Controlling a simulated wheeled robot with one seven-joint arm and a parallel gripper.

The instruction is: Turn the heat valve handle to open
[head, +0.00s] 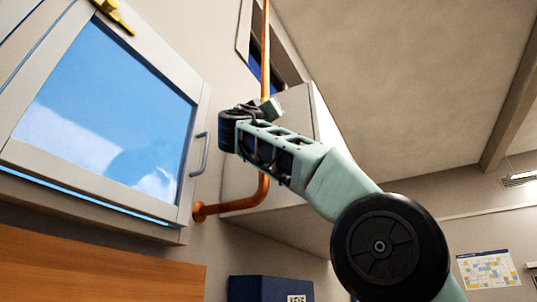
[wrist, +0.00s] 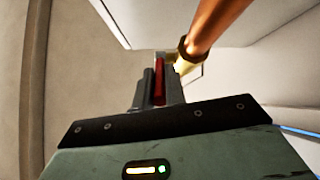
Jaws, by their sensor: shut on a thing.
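The heat valve is on a copper pipe (head: 265,50) that runs down past my gripper. In the wrist view, the pipe (wrist: 215,20) meets a brass valve body (wrist: 184,54). A red handle (wrist: 160,78) stands out beside the brass body, between the dark fingers of my gripper (wrist: 157,90). My gripper is shut on the red handle, and the fingers hide part of it. In the head view, my gripper (head: 264,108) is at the pipe and covers most of the valve; the handle cannot be made out there.
A window (head: 110,120) with a grey handle (head: 200,154) is at the left of the pipe. The pipe's lower bend (head: 263,188) runs left to the wall. A pale cabinet (head: 240,185) is close behind my gripper. A dark blue box (head: 255,287) sits below.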

